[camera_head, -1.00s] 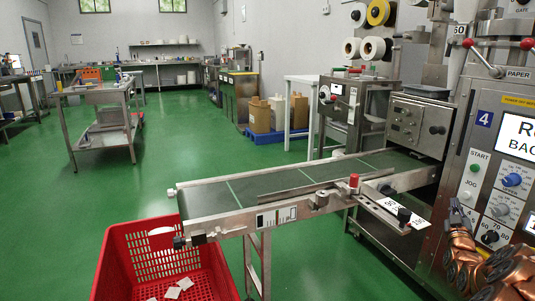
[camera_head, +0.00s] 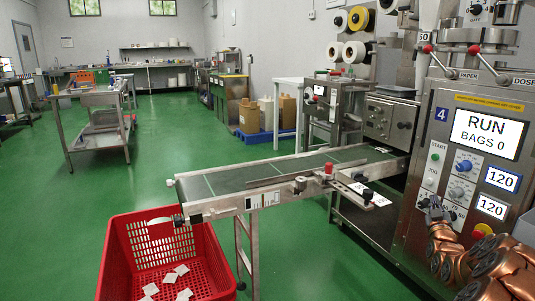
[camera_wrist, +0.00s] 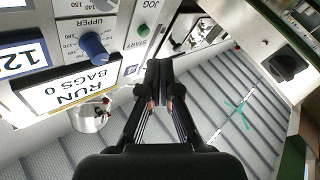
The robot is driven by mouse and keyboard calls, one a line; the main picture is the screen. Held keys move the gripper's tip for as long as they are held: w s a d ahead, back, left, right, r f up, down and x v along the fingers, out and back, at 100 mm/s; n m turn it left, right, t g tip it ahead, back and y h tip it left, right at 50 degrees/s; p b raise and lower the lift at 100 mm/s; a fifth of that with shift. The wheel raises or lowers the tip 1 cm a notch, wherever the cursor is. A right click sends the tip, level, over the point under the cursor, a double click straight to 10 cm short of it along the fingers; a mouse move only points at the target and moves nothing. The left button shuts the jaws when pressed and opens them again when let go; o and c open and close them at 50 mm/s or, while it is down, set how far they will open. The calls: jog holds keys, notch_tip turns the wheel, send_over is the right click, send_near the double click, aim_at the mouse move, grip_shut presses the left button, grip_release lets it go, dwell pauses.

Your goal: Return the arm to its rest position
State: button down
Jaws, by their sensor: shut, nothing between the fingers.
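My copper-coloured arm (camera_head: 483,268) is at the lower right of the head view, in front of the packing machine (camera_head: 417,191). My black gripper (camera_head: 436,207) is at its upper end, overlapping the lower knobs of the control panel. In the wrist view the fingers of my gripper (camera_wrist: 160,76) are together at the tips, with nothing between them. The machine's screen (camera_head: 488,135) reads RUN, BAGS 0. The screen also shows upside down in the wrist view (camera_wrist: 78,90), left of the fingers.
A conveyor (camera_head: 230,182) runs left from the machine, its end above a red crate (camera_head: 217,259) holding several white teabags (camera_head: 168,278). A steel table (camera_head: 80,99) stands at the back left. Green floor (camera_head: 60,220) is clear on the left.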

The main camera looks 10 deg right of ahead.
jog(key=w+a+r+g+y+p, duration=0.15)
jog(key=a+r+p, duration=0.25)
jog(key=a, duration=0.4)
jog(key=a+r+n+g+y+p, duration=0.1)
jog(key=a+r+y+p, duration=0.2)
jog(key=a+r+p, duration=0.3)
jog(key=w+a+r+g+y+p, duration=0.1)
jog(key=a+r+g+y+p, duration=0.15)
jog(key=a, duration=0.65)
jog(key=s+a+r+n+g+y+p, duration=0.1)
jog(key=s+a+r+g+p, duration=0.1)
jog(key=s+a+r+p, duration=0.35)
jog(key=s+a+r+g+y+p, duration=0.1)
jog(key=s+a+r+g+p, duration=0.1)
jog(key=s+a+p, duration=0.35)
jog(key=s+a+r+g+p, duration=0.3)
jog(key=s+a+r+p, duration=0.1)
jog(key=s, duration=0.9)
jog(key=s+a+r+m+g+p, duration=0.1)
jog(key=s+a+r+g+p, duration=0.3)
jog(key=s, duration=1)
jog(key=s+a+r+g+p, duration=0.4)
jog(key=s+p, duration=0.4)
jog(key=s, duration=0.6)
notch_tip(320, 180, up, 3)
jog(key=shift+s+a+f+m+y, duration=0.1)
jog(key=shift+s+a+m+y, duration=0.15)
jog(key=shift+a, duration=0.65)
jog(key=shift+w, duration=0.1)
